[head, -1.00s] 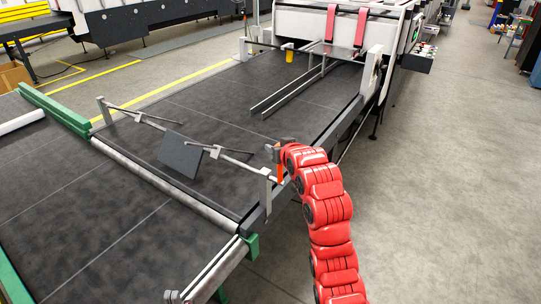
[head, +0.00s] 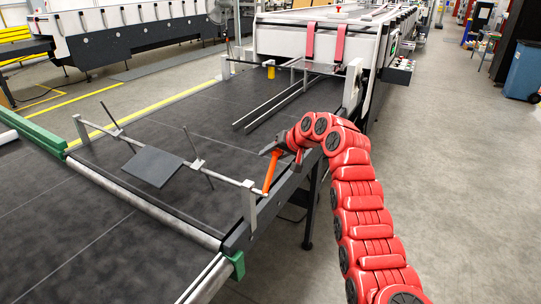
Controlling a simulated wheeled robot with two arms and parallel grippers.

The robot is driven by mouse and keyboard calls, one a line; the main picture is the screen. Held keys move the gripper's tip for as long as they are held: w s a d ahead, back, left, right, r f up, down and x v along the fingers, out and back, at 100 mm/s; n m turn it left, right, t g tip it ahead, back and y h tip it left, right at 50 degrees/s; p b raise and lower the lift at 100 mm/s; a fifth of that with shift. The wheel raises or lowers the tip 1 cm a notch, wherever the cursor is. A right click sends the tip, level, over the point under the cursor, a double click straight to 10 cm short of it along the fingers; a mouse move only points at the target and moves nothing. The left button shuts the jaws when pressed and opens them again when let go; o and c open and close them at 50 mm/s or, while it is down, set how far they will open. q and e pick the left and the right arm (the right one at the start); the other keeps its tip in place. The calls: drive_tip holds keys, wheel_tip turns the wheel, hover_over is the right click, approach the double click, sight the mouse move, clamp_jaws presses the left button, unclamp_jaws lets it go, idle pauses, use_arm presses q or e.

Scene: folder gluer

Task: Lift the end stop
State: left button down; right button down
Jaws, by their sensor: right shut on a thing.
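The end stop is a dark plate (head: 152,167) on a pale cross bar (head: 224,180) that spans the belt between two grey posts. The plate leans at a shallow slant, and thin rods on the bar point upward. An orange handle (head: 269,174) rises at a tilt from the bar's right end, beside the near right post (head: 249,205). My right gripper (head: 273,151) is at the top of this handle, shut on it; its fingertips are small and partly hidden. My left gripper is out of view.
The dark belt (head: 200,110) stretches back to a white machine (head: 275,42). Two long rails (head: 275,108) and a small yellow part (head: 271,72) stand farther up the belt. A green beam (head: 32,133) lies at left. The floor at right is clear.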

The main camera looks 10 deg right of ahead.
drive_tip(key=shift+w+d+f+g, duration=0.2)
drive_tip(key=shift+w+f+g, duration=0.1)
drive_tip(key=shift+f, duration=0.25)
idle(0.4)
drive_tip(key=shift+c, duration=2.2)
unclamp_jaws()
drive_tip(key=shift+d+y, duration=0.1)
drive_tip(key=shift+y, duration=0.2)
drive_tip(key=shift+r, duration=0.1)
drive_tip(key=shift+s+d+r+b, duration=0.1)
drive_tip(key=shift+d+b, duration=0.05)
drive_tip(key=shift+b, duration=0.3)
drive_tip(key=b+v, duration=0.4)
drive_tip(key=v, duration=1.3)
drive_tip(key=shift+b, duration=0.4)
